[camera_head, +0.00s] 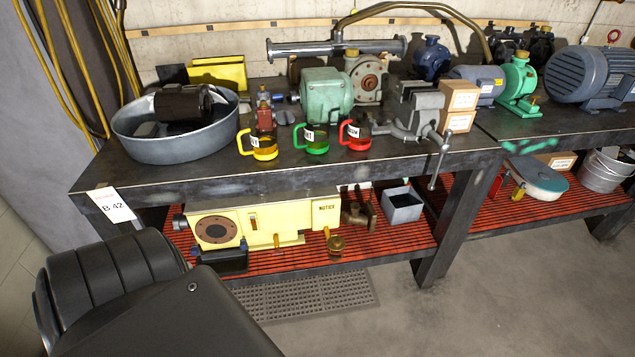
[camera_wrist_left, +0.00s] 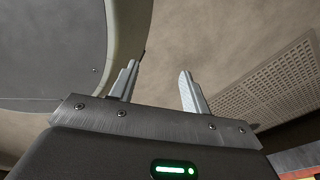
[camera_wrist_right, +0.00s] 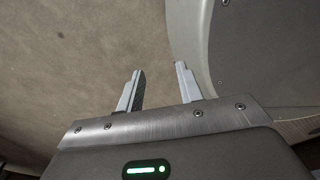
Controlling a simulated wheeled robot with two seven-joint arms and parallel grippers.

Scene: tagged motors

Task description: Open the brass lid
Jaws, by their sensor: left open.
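A small round brass-coloured piece (camera_head: 336,243), which looks like the brass lid, sits at the front edge of the red slatted lower shelf (camera_head: 390,258). It is too small to tell if it is open or shut. A pale yellow machine (camera_head: 275,222) marked NOTICE lies just to its left. My left gripper (camera_wrist_left: 158,70) is open and empty in the left wrist view, with bare floor beyond it. My right gripper (camera_wrist_right: 160,68) is open and empty in the right wrist view, also over bare floor. Neither gripper shows in the head view.
The dark workbench (camera_head: 250,174) carries a metal tub (camera_head: 175,140), several tagged motors, a vise (camera_head: 420,108) and yellow, green and red mugs. A grey bin (camera_head: 402,206) stands on the lower shelf. A bench leg (camera_head: 447,230) stands right of it.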

